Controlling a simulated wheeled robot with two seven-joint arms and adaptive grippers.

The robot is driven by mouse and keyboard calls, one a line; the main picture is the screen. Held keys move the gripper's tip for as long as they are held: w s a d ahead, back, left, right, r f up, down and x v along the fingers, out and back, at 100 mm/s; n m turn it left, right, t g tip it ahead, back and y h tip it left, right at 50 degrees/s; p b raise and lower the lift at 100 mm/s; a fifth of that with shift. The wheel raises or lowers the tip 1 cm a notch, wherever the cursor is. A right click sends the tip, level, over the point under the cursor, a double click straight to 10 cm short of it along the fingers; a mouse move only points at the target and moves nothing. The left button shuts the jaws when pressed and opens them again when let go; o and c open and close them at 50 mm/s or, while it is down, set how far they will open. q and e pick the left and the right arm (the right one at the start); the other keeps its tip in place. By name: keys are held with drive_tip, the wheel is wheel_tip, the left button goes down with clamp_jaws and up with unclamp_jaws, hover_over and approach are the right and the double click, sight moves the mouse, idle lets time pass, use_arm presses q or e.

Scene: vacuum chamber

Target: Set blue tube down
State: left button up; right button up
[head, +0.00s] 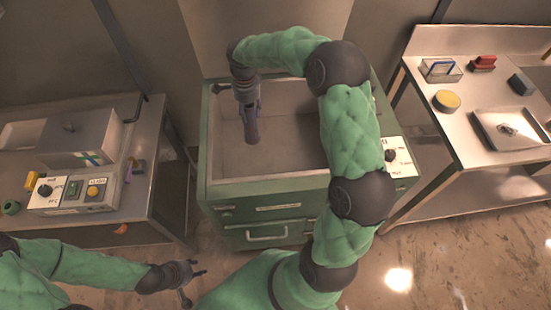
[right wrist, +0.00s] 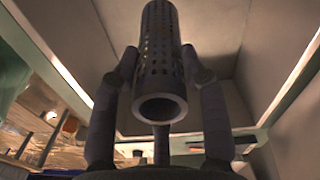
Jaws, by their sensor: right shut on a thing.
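My right gripper (head: 250,100) points down into the open green chamber (head: 265,189) and is shut on a perforated tube (head: 252,128). The tube looks dark blue-grey and hangs roughly upright inside the chamber opening. In the right wrist view the tube (right wrist: 160,50) is clasped between the fingers, its hollow round end facing the camera. My left gripper (head: 195,284) is open and empty, low in front of the chamber.
A left bench holds a grey box (head: 80,137) and a control panel (head: 70,192). The visible chamber floor looks bare.

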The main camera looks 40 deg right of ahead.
wheel_tip(320, 180, down, 17)
drive_tip(key=b, duration=0.9)
drive_tip(key=shift+f, duration=0.1)
drive_tip(key=o, duration=1.3)
drive_tip(key=shift+b, duration=0.3)
drive_tip(key=shift+c, duration=0.2)
wheel_tip(320, 180, up, 12)
drive_tip(key=p, duration=0.4)
